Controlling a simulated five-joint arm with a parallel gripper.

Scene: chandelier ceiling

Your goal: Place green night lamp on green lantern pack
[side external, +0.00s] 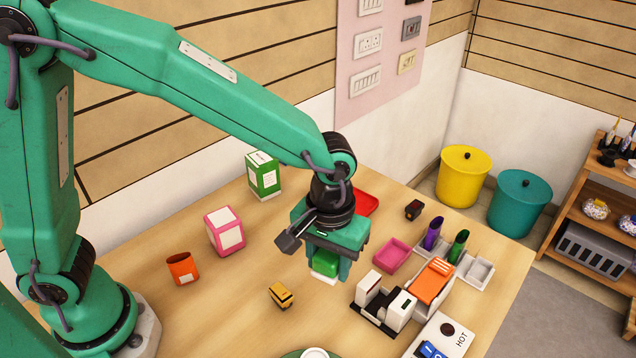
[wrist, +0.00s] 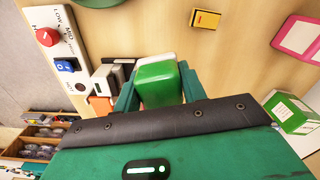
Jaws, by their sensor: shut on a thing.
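My gripper (side external: 328,268) is shut on the green night lamp (side external: 325,261), a small block with a green body and a white part. I hold it above the middle of the table. In the wrist view the lamp (wrist: 157,83) sits between the two green fingers. The green lantern pack (side external: 263,176) is a green box with a white label, standing at the back left of the table, apart from my gripper. The pack also shows at the right edge of the wrist view (wrist: 290,112).
A pink box (side external: 224,231) and an orange cup (side external: 182,268) stand left. A yellow-black block (side external: 281,295) lies in front. A red tray (side external: 366,203) is partly hidden behind my gripper. A pink tray (side external: 392,255), white-black blocks (side external: 400,308) and an orange-topped block (side external: 432,282) crowd the right.

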